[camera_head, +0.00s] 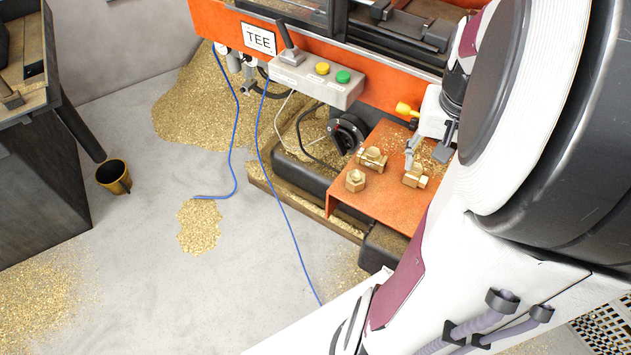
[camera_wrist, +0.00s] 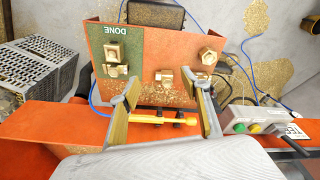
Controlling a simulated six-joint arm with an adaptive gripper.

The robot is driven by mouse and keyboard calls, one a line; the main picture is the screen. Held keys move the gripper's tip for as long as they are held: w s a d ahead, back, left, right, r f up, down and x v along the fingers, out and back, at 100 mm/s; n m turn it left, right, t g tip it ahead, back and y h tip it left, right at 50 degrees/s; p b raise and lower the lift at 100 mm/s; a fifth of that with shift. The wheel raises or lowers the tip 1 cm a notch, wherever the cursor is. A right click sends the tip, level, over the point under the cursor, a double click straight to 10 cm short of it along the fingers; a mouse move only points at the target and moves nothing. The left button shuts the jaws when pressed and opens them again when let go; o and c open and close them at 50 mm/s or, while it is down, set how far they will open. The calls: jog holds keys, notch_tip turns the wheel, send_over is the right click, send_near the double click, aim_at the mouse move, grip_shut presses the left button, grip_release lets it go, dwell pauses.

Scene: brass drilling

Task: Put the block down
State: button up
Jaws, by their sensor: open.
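A brass block (camera_wrist: 114,57) sits over the green DONE area (camera_wrist: 98,38) of the orange plate in the wrist view. A second brass fitting (camera_head: 372,158) lies on the plate, partly behind my right finger in the wrist view. A third, six-sided brass piece (camera_head: 355,180) stands near the plate's edge.
The orange plate (camera_head: 380,200) carries loose shavings. A control box (camera_head: 318,80) with yellow and green buttons stands at the back. Blue cables hang left of the plate.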

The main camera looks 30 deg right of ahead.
jog(key=a+r+n+t, duration=0.2)
jog(key=a+r+n, duration=0.2)
jog(key=a, duration=0.8)
jog(key=w+a+r+n+t+y, duration=0.1)
jog(key=a+r+n, duration=0.3)
jog(key=a, duration=0.9)
jog(key=shift+w+a+r+n+t, duration=0.15)
jog(key=shift+r+n+t, duration=0.3)
jog(key=shift+t, duration=0.35)
jog(key=shift+f, duration=0.1)
jog(key=shift+c, duration=1.2)
jog(key=shift+w, duration=0.1)
